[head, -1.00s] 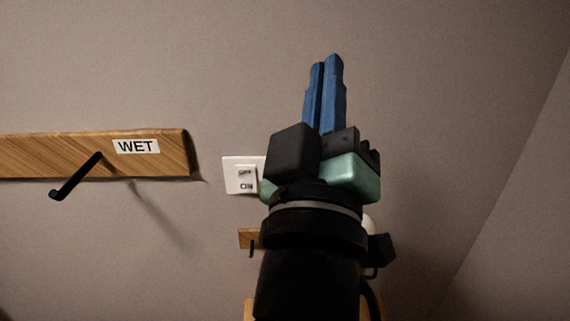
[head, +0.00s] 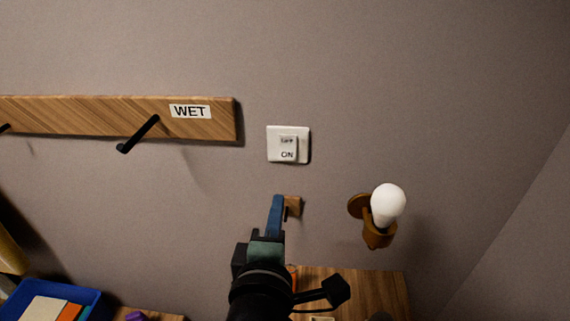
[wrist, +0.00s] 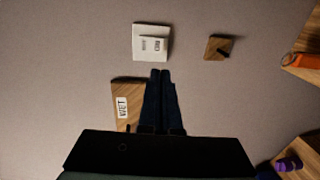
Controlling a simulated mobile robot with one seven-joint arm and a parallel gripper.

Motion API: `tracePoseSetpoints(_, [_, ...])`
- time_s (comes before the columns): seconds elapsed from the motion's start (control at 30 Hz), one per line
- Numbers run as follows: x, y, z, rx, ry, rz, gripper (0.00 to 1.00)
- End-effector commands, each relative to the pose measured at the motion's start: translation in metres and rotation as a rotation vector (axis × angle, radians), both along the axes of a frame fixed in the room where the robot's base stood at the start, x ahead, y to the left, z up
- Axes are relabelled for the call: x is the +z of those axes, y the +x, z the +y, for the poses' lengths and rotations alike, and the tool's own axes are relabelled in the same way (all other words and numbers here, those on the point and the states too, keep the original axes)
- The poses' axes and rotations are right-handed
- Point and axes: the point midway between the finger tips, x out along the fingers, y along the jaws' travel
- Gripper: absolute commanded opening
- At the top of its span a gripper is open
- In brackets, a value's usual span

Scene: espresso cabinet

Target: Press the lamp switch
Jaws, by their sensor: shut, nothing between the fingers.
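The lamp switch (head: 288,145) is a white wall plate with a rocker marked OFF above and ON below. It is fully visible in the head view and also shows in the wrist view (wrist: 150,43). The lamp (head: 386,207) on the wall to its lower right has a round white bulb in a wooden holder. I cannot tell if it is lit. My gripper (head: 277,200) has blue fingers, shut and empty, pointing up below the switch in the head view. In the wrist view its fingertips (wrist: 160,72) appear just below the plate, with no contact visible.
A wooden rail marked WET (head: 190,122) with a black hook (head: 139,134) is left of the switch. A small wooden hook block (head: 293,205) is behind my fingers. Below are a wooden surface (head: 375,289) and a blue bin (head: 55,294).

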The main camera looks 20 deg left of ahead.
Motion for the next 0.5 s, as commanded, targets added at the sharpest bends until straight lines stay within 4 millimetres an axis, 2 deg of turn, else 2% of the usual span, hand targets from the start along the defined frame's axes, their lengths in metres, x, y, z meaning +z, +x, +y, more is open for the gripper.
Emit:
tracePoseSetpoints(0.13, [0.001, 0.004, 0.001, -0.001, 0.001, -0.001, 0.0])
tracePoseSetpoints(0.27, [0.001, 0.016, 0.004, -0.001, 0.0, 0.0, 0.0])
tracePoseSetpoints(0.5, [-0.002, 0.053, 0.014, -0.001, -0.001, -0.002, 0.0])
